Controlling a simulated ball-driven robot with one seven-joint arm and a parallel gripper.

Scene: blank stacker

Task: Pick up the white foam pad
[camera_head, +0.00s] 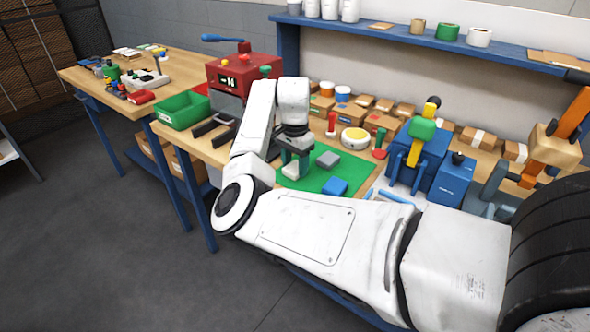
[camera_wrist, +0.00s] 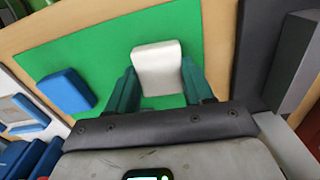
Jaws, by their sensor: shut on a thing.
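The white foam pad (camera_wrist: 157,68) is a small, pale, rounded block between the two dark green fingers of my gripper (camera_wrist: 158,82) in the wrist view. The fingers are shut on its two sides. In the head view my gripper (camera_head: 296,160) points down over the green mat (camera_head: 307,181), with the white pad (camera_head: 293,171) low at its fingertips. I cannot tell whether the pad touches the mat or is just above it. A grey pad (camera_head: 328,160) and a blue pad (camera_head: 334,186) lie on the mat to the right. The blue pad also shows in the wrist view (camera_wrist: 67,90).
A red machine (camera_head: 240,72) and a green bin (camera_head: 181,110) stand left of my arm. Blue presses (camera_head: 421,160) stand to the right. Bare mat shows around the pads.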

